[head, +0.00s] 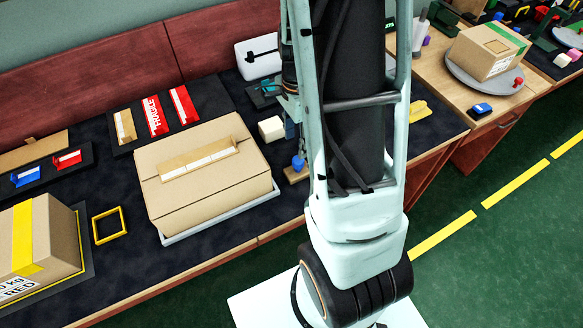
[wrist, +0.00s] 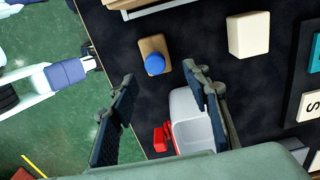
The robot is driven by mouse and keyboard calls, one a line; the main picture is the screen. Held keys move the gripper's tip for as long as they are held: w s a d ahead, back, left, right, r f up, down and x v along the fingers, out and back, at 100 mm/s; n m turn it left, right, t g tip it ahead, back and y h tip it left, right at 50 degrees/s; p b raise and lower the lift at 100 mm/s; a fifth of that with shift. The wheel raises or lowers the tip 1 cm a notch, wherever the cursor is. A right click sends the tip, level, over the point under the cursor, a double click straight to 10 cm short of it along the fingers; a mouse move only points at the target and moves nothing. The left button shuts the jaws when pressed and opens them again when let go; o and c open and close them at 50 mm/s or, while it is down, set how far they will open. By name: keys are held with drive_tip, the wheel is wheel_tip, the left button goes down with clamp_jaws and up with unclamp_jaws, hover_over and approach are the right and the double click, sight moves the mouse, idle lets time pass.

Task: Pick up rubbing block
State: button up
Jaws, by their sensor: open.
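A small wooden block with a round blue knob (wrist: 155,62), which looks like the rubbing block, lies on the dark bench mat near its front edge. It also shows in the head view (head: 297,169), partly hidden by my arm. A plain cream block (wrist: 248,35) sits to its right in the wrist view. My gripper (wrist: 160,76) is open and empty. Its two fingers point toward the knobbed block, which shows just beyond the gap between the tips. I cannot tell the height of the fingers above the bench. My arm largely hides the gripper in the head view.
A grey-white and red item (wrist: 190,118) shows between the fingers, lower in the wrist view. A large carton (head: 200,172) on a grey tray stands left of the knobbed block in the head view. The bench edge is close, with green floor beyond.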

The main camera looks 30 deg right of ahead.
sight(298, 159)
wheel_tip(298, 159, down, 4)
drive_tip(key=shift+s+r, duration=0.1)
drive_tip(key=shift+r, duration=0.05)
drive_tip(key=shift+s+f+b, duration=0.2)
drive_tip(key=shift+f, duration=1.15)
drive_tip(key=shift+s+f+b, duration=0.15)
drive_tip(key=shift+f+b, duration=0.05)
drive_tip(key=shift+f, duration=1.15)
clamp_jaws()
